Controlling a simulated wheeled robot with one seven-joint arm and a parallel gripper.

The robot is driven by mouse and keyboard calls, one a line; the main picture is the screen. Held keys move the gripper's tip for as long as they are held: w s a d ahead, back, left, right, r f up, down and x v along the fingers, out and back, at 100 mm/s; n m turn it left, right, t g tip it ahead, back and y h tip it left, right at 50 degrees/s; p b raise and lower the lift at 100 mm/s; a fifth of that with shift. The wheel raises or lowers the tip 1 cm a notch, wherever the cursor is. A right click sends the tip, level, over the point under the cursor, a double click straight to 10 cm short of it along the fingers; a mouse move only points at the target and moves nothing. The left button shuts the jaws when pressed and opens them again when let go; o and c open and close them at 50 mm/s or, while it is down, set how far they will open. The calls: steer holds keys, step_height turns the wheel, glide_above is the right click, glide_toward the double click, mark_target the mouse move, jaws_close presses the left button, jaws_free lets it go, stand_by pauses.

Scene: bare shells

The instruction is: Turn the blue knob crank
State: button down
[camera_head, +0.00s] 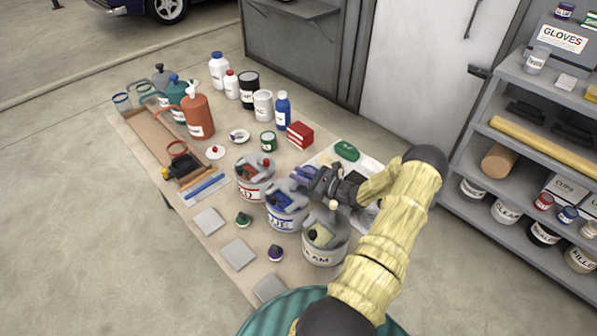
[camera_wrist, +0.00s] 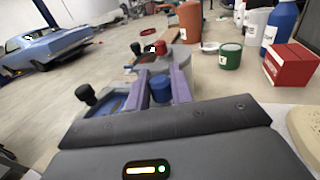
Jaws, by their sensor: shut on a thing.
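The blue paint can (camera_head: 286,221) stands between the red and cream cans on the table, with blue paint showing inside. The blue knob (camera_wrist: 161,88) is upright between the two purple fingers of my gripper (camera_wrist: 160,90) in the wrist view. My gripper (camera_head: 300,175) reaches in from the right over the blue can in the head view, its fingers shut on the knob. The crank arm under the knob is mostly hidden by the fingers.
The red can (camera_head: 251,193) and cream can (camera_head: 324,256) stand close on either side, each with its own crank parts. A red box (camera_head: 300,134), a green tin (camera_head: 268,141) and several bottles stand behind. Grey square tiles (camera_head: 238,254) lie in front. A shelf (camera_head: 535,150) stands right.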

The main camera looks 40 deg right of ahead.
mark_target(301, 173)
stand_by(0.4)
steer(key=c, duration=1.3)
jaws_free()
steer(key=shift+r, duration=0.1)
step_height(301, 173, up, 9)
steer(key=shift+f+b, duration=0.15)
steer(key=shift+b, duration=0.85)
steer(key=shift+r, duration=0.6)
